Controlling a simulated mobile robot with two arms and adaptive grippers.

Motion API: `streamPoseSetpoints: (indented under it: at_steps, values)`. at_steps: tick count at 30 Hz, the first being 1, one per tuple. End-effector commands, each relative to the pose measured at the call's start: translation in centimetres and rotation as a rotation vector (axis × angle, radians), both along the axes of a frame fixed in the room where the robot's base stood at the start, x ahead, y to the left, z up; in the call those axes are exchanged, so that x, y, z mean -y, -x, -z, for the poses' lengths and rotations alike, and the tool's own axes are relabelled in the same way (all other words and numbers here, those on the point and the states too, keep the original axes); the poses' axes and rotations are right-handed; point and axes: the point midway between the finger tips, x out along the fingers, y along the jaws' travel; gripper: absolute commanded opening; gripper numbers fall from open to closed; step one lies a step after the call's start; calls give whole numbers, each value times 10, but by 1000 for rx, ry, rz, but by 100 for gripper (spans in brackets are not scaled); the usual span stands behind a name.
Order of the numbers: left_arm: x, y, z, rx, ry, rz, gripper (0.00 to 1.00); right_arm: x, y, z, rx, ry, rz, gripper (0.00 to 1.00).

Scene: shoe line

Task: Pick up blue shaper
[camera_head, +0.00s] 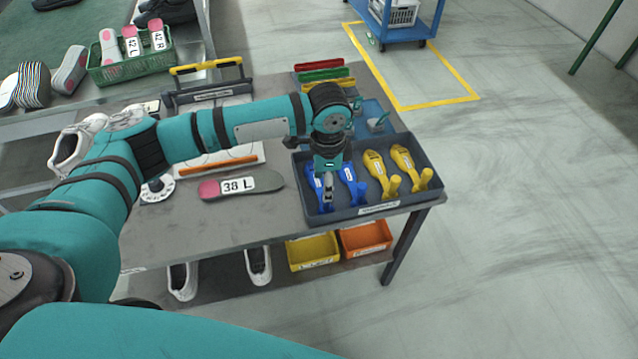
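Two blue shapers lie side by side in the left part of a dark grey tray (420,196) on the table. The left blue shaper (312,194) is partly covered by my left gripper (328,202). The other blue shaper (352,186) lies just to its right. My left gripper points down over the tray, with its fingertips at or very near the left blue shaper. The fingers look close together, but I cannot tell whether they are shut on it. My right gripper is not in view.
Two yellow shapers (377,170) lie in the tray's right part. An insole marked 38 L (268,184) and white shoes (68,148) are on the table (240,222). Yellow (313,251) and orange (366,238) bins sit below.

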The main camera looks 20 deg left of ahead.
Motion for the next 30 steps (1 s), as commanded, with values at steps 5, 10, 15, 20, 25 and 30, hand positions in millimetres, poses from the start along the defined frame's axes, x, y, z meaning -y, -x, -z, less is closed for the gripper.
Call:
streamPoseSetpoints:
  at_steps: [5,10,15,20,25,30]
  values:
    - [0,-1,13,1,0,1,51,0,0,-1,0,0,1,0]
    - [1,-2,31,-2,-1,1,51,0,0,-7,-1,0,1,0]
    - [1,-4,56,0,-1,0,51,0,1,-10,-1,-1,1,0]
    - [1,-4,65,1,0,1,51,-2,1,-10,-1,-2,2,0]
    - [1,-4,65,1,0,1,51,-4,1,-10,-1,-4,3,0]
    - [1,-4,65,2,0,1,30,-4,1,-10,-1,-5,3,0]
